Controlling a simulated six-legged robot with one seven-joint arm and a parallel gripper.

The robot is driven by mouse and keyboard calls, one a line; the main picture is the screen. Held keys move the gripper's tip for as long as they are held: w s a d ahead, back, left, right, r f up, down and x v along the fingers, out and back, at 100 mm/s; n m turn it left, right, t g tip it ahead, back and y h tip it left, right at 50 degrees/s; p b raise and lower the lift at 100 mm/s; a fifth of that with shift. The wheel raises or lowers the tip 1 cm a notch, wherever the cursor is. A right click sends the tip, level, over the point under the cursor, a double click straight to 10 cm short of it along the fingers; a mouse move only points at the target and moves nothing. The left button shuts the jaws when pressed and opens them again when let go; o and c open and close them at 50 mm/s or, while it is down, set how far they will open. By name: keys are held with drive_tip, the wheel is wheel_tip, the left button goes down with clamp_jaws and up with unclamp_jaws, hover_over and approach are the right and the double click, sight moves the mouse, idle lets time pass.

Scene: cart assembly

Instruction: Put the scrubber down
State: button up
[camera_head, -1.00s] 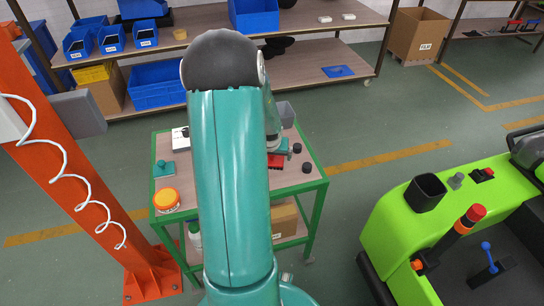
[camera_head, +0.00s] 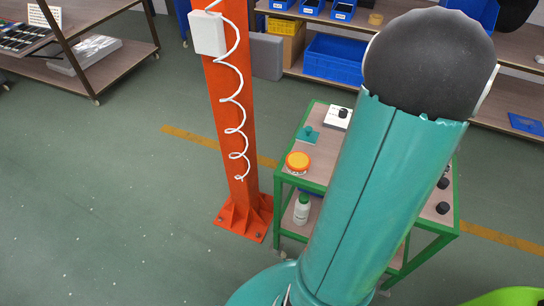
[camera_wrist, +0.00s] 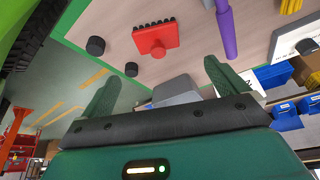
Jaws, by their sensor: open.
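A red block with a row of black bristles and a raised knob, which looks like the scrubber (camera_wrist: 157,38), lies on the wooden top of the cart (camera_wrist: 190,15) in the wrist view. My gripper (camera_wrist: 162,88) is open, with its two green fingers spread wide and nothing between them. The scrubber is beyond the fingertips and apart from them. In the head view my own arm covers the right part of the cart (camera_head: 325,172), so the gripper and the red scrubber are hidden there.
A teal plate with a knob (camera_head: 307,135), an orange-lidded jar (camera_head: 298,162) and black round pieces (camera_head: 442,207) stand on the cart. A purple rod (camera_wrist: 226,32) lies beside the scrubber.

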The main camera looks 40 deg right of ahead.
drive_tip(key=w+a+r+n+t+y, duration=0.15)
drive_tip(key=w+a+r+n, duration=0.35)
drive_tip(key=w+a, duration=0.7)
drive_tip(key=w+a+r+n+t+y, duration=0.1)
drive_tip(key=w+a+r+n+t, duration=0.2)
drive_tip(key=w+a+r, duration=0.65)
drive_tip(key=s+a+r+n, duration=0.1)
drive_tip(key=a+n, duration=0.1)
drive_tip(key=a, duration=0.7)
drive_tip(key=s+a+r+n+y, duration=0.1)
drive_tip(key=s+a+n, duration=0.1)
drive_tip(key=a, duration=0.7)
drive_tip(key=s+a+r+n+y, duration=0.1)
drive_tip(key=a+n, duration=0.3)
drive_tip(key=a, duration=0.6)
drive_tip(key=shift+s+r, duration=0.25)
drive_tip(key=shift+s, duration=0.05)
drive_tip(key=shift+a+t, duration=0.1)
drive_tip(key=shift+t, duration=0.15)
